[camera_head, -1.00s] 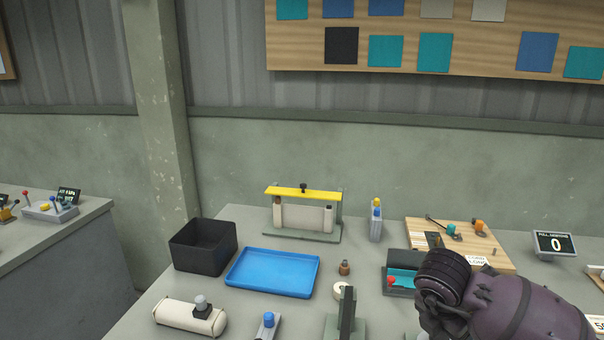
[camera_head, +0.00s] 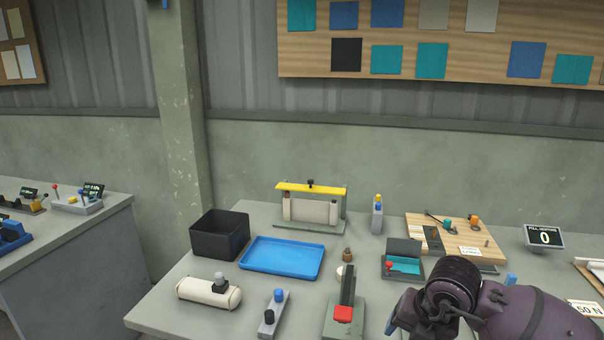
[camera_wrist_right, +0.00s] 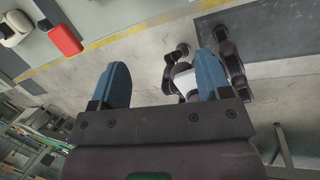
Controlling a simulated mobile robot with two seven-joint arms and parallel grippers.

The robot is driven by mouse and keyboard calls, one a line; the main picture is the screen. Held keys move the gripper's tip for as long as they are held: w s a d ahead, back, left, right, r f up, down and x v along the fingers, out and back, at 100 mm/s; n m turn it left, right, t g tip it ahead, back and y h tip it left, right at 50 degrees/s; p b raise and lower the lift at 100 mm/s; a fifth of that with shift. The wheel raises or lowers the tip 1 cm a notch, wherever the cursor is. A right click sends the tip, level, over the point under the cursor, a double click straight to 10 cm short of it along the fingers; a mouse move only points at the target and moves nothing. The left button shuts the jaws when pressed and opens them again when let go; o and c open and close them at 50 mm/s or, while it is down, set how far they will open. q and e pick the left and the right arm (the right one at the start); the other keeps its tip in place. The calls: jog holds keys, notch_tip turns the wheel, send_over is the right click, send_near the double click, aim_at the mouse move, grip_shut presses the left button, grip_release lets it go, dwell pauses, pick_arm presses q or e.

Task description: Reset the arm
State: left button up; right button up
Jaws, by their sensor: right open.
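My right arm (camera_head: 520,310) comes in from the lower right in the head view, purple with a black wrist. Its blue gripper fingers show only partly there, low over the bench's front area. In the right wrist view my right gripper (camera_wrist_right: 161,78) is open, its two blue fingers wide apart with nothing between them; floor and parts of my own body lie beyond. A red block (camera_wrist_right: 63,38) shows at the upper left there. My left gripper is not in view.
The grey bench holds a black bin (camera_head: 219,235), blue tray (camera_head: 281,258), white cylinder (camera_head: 208,292), yellow-topped fixture (camera_head: 311,188), and upright stand with red pad (camera_head: 343,313). A wooden board (camera_head: 456,236) and counter reading 0 (camera_head: 544,237) stand right. A side bench (camera_head: 70,240) is left.

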jog(key=s+a+r+n+t+y, duration=0.1)
jog(key=a+r+n+y, duration=0.2)
jog(key=a+r+y, duration=1.1)
jog(key=w+d+f+m+t+h, duration=0.2)
jog(key=d+m+t, duration=0.3)
jog(key=m+t, duration=0.25)
jog(key=w+d+f+m+t+h, duration=0.1)
jog(key=w+d+f+m+t, duration=0.15)
jog(key=d+m+t, duration=0.45)
jog(key=s+d+f+m+h, duration=0.3)
jog(key=d+f+m+h, duration=0.1)
jog(key=f+m+h, duration=0.7)
jog(key=s+d+f+m+g+h, duration=0.1)
jog(key=s+d+f+m+g, duration=0.1)
jog(key=s+f, duration=0.7)
jog(key=s+d+f+m+g+h, duration=0.1)
jog(key=s+d+f+m+g, duration=0.2)
jog(key=s+f, duration=0.7)
jog(key=shift+s+d+f+m+g, duration=0.2)
jog(key=shift+s+f+m+g, duration=0.15)
jog(key=shift+m+g, duration=0.6)
